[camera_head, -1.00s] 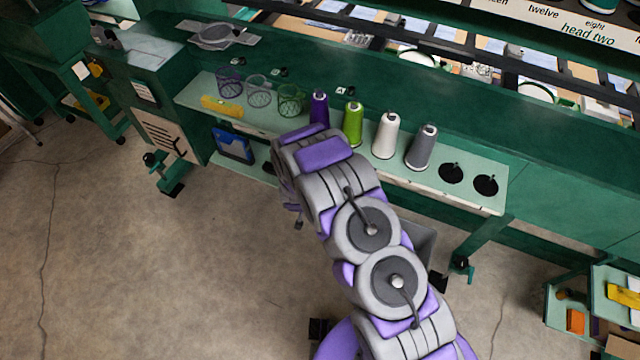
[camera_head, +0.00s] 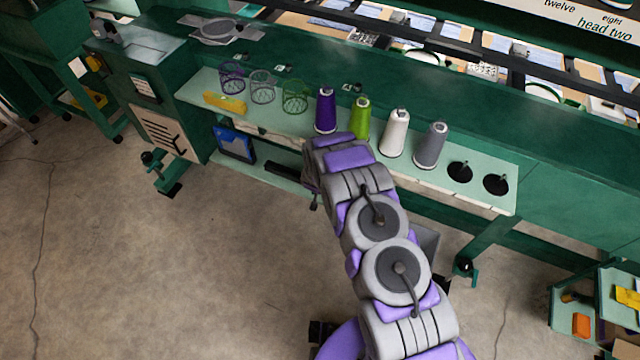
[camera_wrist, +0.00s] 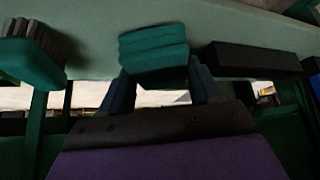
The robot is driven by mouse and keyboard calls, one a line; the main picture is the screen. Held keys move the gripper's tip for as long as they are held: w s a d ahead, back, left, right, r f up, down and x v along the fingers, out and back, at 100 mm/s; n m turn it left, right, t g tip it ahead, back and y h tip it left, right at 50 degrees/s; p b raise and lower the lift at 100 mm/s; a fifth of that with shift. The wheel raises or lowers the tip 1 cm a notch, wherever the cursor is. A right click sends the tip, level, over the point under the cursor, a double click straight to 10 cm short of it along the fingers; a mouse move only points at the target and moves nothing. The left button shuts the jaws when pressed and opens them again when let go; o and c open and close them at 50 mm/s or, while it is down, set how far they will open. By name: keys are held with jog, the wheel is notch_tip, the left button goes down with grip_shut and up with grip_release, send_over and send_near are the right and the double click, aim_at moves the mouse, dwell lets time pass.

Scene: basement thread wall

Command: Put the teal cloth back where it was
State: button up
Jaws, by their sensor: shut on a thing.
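The teal cloth (camera_wrist: 153,50) shows in the wrist view as a small folded stack with several layers. My gripper (camera_wrist: 160,78) has its two dark blue fingers on either side of it and is shut on it. The cloth is in front of a pale green shelf surface (camera_wrist: 120,18); I cannot tell whether it touches that surface. In the head view my arm hides the gripper and the cloth at the front of the green bench.
In the wrist view, a teal block with dark bristles (camera_wrist: 30,62) is left and a black bar (camera_wrist: 255,57) right. In the head view, thread cones (camera_head: 396,133) stand on the upper shelf, with wire baskets (camera_head: 263,87) to their left. A blue item (camera_head: 235,143) is on the lower shelf.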

jog(key=shift+w+d+f, duration=0.2)
jog(key=shift+f, duration=0.45)
jog(key=shift+d+r, duration=0.1)
jog(key=shift+d, duration=0.45)
jog(key=o, duration=1.1)
jog(key=shift+a, duration=0.45)
jog(key=shift+d, duration=0.3)
jog(key=p+v, duration=0.1)
jog(key=v, duration=1.1)
jog(key=shift+p, duration=0.4)
jog(key=shift+a, duration=0.1)
